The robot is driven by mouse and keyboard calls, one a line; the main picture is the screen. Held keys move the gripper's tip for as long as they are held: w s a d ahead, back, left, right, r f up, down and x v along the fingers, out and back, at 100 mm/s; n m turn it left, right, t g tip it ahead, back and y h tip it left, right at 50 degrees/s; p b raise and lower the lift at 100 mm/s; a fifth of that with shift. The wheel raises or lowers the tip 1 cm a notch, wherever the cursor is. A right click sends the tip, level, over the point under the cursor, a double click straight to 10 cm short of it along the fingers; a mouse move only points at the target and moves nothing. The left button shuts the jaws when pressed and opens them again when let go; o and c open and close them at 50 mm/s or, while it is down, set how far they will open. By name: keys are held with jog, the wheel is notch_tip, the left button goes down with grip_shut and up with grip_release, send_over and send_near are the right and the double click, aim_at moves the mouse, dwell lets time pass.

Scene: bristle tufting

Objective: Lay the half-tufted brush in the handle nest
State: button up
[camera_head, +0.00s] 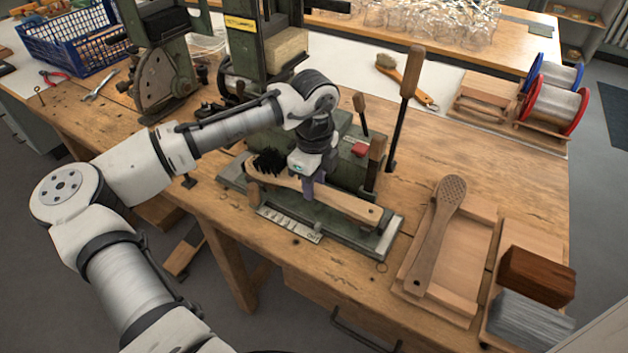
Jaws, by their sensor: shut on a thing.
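The half-tufted brush (345,203) has a pale wooden handle and a clump of black bristles at its left end, bristles up. My gripper (309,190) points down and is shut on the handle near the bristled head. The brush is over the green machine bed (388,243), its handle end towards the lower right. I cannot tell whether it touches the bed or is held just above it. No nest shows clearly; the brush and gripper hide part of the bed, where a nest could be.
A bare drilled handle (436,235) lies over a wooden tray (472,262) at right. Brown and grey bristle blocks (537,275) stand beyond it. Upright levers (408,100) rise behind the brush. Another brush (412,88) and wire spools (556,100) are farther back.

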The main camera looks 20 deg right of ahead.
jog(key=shift+f, duration=0.5)
jog(key=o, duration=1.5)
jog(key=shift+r+p, duration=3.3)
jog(key=shift+r, duration=0.2)
